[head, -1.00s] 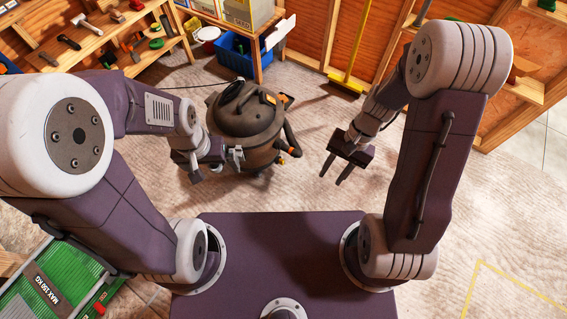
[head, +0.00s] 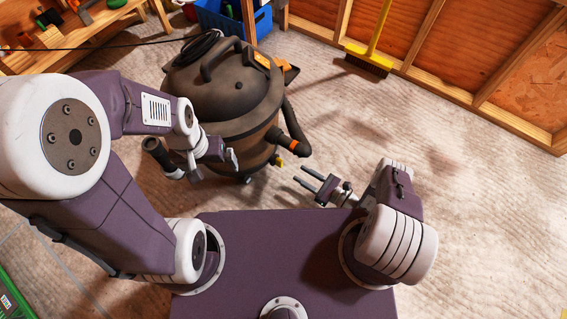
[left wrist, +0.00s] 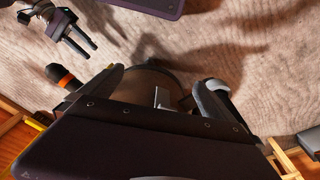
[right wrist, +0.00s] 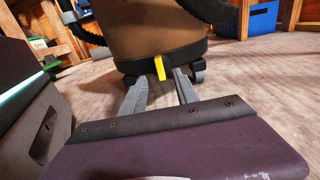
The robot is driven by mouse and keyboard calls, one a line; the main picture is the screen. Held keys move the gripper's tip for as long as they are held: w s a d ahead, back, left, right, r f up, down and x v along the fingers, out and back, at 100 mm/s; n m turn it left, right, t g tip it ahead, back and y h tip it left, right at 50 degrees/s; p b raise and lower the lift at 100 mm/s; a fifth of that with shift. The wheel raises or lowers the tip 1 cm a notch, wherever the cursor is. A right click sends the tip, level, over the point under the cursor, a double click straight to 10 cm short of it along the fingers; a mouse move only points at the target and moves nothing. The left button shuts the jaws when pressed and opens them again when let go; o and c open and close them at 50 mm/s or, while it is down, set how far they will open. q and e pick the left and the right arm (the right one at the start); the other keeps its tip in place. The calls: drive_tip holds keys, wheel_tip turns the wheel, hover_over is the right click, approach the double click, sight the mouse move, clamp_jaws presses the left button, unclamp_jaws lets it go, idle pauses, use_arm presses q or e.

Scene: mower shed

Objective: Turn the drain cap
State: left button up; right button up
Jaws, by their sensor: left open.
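The dark brown shop vacuum (head: 225,95) stands on the floor in front of me. A small yellow piece, apparently the drain cap (head: 279,161), sits low on its near right side. It also shows as an upright yellow tab (right wrist: 159,68) on the dark lower band in the right wrist view. My right gripper (head: 301,175) is open and empty, low in front of the cap, its fingers pointing toward it with a gap left. My left gripper (head: 212,166) is open beside the near left side of the vacuum; the vacuum's body shows between its fingers in the left wrist view.
A black hose with an orange band (head: 293,147) hangs just above the cap. A dark tube end (head: 156,150) is left of the left gripper. A blue bin (head: 222,18) and yellow broom (head: 372,50) stand behind. The floor to the right is clear.

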sight(282, 163)
drive_tip(key=b+x, duration=0.3)
drive_tip(key=x, duration=0.5)
drive_tip(key=shift+s+a+b, duration=0.1)
drive_tip(key=shift+b, duration=0.2)
drive_tip(key=shift+w+a+r, duration=0.15)
drive_tip(key=shift+w+a, duration=0.15)
drive_tip(key=shift+a, duration=0.1)
clamp_jaws()
